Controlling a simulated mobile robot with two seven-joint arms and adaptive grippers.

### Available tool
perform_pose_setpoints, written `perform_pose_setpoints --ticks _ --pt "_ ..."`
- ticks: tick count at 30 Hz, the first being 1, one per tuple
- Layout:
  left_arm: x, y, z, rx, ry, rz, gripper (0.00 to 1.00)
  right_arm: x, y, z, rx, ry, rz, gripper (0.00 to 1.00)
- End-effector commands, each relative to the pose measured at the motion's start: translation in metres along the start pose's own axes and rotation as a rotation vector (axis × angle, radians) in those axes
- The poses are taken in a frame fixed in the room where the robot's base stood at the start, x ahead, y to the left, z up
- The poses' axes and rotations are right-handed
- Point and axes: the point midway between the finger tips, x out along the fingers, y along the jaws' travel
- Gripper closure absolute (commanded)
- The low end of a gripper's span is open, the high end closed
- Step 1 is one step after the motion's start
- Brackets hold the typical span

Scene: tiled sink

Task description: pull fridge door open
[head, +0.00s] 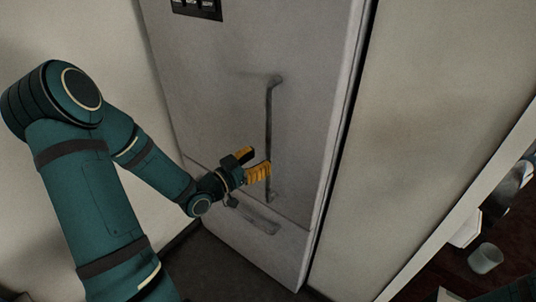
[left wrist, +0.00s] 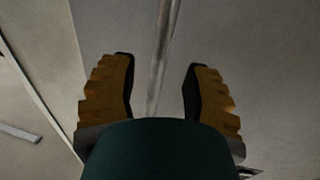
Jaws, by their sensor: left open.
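The fridge door (head: 221,93) is a pale grey upright panel in the middle of the head view, and it looks closed. Its vertical bar handle (head: 268,118) runs down the door's middle. My left gripper (head: 258,163), with yellow ridged fingers, is at the lower part of the handle. In the left wrist view the handle (left wrist: 162,55) runs between the two open fingers (left wrist: 158,78), with room on both sides. Whether either finger touches it I cannot tell. My right gripper is not in view.
A pale wall (head: 430,110) stands right of the fridge. At the far right, a glass (head: 485,258) and other items rest on a dark surface. Another wall (head: 95,40) is on the left.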

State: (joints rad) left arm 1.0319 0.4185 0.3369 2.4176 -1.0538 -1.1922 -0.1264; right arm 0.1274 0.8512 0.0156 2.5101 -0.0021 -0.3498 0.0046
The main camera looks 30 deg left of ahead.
Motion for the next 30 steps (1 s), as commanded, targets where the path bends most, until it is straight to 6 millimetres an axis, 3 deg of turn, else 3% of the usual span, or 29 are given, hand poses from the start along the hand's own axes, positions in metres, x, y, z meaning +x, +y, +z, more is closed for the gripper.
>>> perform_pose_setpoints --ticks 7,20,24,30 --pt "0.033 0.000 0.000 -0.001 0.001 0.001 0.52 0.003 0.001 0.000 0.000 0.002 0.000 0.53" --pt "0.040 0.000 0.000 -0.001 -0.001 0.000 0.50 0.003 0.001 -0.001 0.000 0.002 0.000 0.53" --pt "0.040 0.000 0.000 -0.001 -0.001 0.000 0.99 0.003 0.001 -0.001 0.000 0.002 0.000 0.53" --pt "0.040 0.000 0.000 -0.001 -0.001 0.000 1.00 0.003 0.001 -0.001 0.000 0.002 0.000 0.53"
